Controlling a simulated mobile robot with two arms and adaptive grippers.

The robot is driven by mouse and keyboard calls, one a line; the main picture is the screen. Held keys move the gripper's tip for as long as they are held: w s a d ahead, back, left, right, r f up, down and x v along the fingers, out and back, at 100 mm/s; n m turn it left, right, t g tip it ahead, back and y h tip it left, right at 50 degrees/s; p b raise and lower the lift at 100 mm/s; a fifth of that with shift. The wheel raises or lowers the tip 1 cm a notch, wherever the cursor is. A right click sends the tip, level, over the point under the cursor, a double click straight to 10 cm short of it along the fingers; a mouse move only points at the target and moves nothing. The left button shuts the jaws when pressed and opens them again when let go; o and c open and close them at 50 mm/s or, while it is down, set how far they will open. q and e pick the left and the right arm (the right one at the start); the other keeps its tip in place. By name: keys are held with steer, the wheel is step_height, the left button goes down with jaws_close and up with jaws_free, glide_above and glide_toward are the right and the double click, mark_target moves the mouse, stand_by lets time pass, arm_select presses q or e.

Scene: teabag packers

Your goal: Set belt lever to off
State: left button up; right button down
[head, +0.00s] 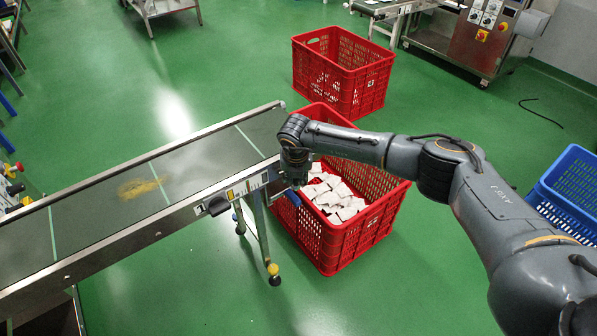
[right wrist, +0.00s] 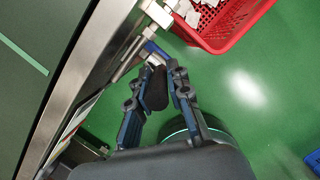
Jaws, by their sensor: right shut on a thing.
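The conveyor belt (head: 100,195) runs diagonally across the left of the head view, with a labelled control panel (head: 247,186) on its near side rail. My right gripper (head: 291,186) is at the belt's right end, beside the rail. In the right wrist view, my right gripper (right wrist: 158,72) has its two dark blue fingers closed around a dark rounded handle (right wrist: 155,92), which appears to be the belt lever. In the head view my wrist and gripper hide this handle, so its setting cannot be read. My left gripper is out of view.
A red crate (head: 335,250) holding white teabag packets (head: 340,200) stands under the belt's end, below my right arm. Another red crate (head: 343,78) stands behind it. A blue crate (head: 570,190) is at the right.

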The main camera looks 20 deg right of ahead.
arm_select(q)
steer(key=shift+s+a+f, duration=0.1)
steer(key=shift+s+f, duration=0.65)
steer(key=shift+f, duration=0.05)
arm_select(e)
steer(key=shift+s+a+f+t+h, duration=0.2)
steer(key=shift+a+t+h, duration=0.25)
steer(key=shift+h, duration=0.55)
steer(key=c, duration=1.3)
jaws_free()
steer(key=shift+o, duration=0.2)
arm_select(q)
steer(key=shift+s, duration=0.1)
arm_select(e)
steer(key=shift+r, duration=0.2)
steer(key=v, duration=1.1)
steer(key=shift+r, duration=0.35)
steer(key=shift+a, duration=0.1)
